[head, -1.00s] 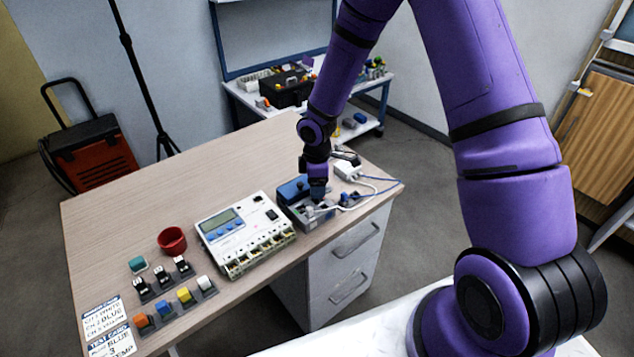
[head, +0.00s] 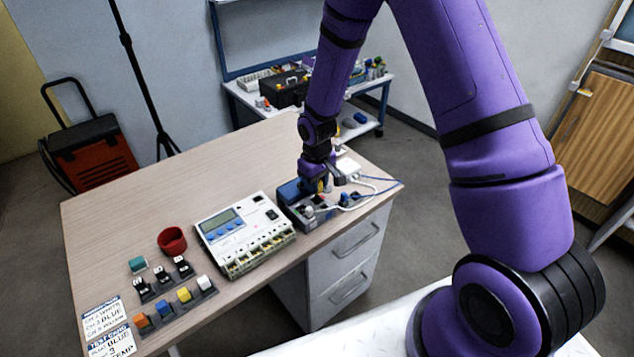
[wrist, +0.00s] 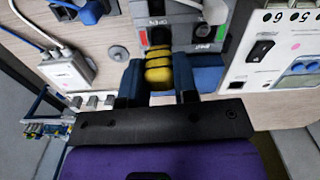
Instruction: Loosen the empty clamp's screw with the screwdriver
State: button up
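My gripper (head: 322,180) is over the grey clamp fixture (head: 297,213) at the right of the desk. In the wrist view my gripper (wrist: 159,85) has its fingers closed around a yellow, black-banded handle, which I take to be the screwdriver (wrist: 159,70). The handle's yellow also shows faintly in the head view (head: 328,184). The screwdriver's tip is hidden. In the wrist view the fixture (wrist: 181,28) shows dark slots with red and green marks, and a pale plug (wrist: 214,12) at its right. I cannot make out the screws or which clamp is empty.
A white instrument (head: 245,230) with a display stands left of the fixture. A white box (head: 347,168) with white and blue cables lies at the right. A red cup (head: 172,241) and small coloured parts in holders (head: 175,307) are at left. The desk's back is clear.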

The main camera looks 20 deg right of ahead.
jog(key=shift+c, duration=1.1)
jog(key=n, duration=1.3)
jog(key=shift+n, duration=0.4)
jog(key=n, duration=0.4)
jog(key=shift+r, duration=3)
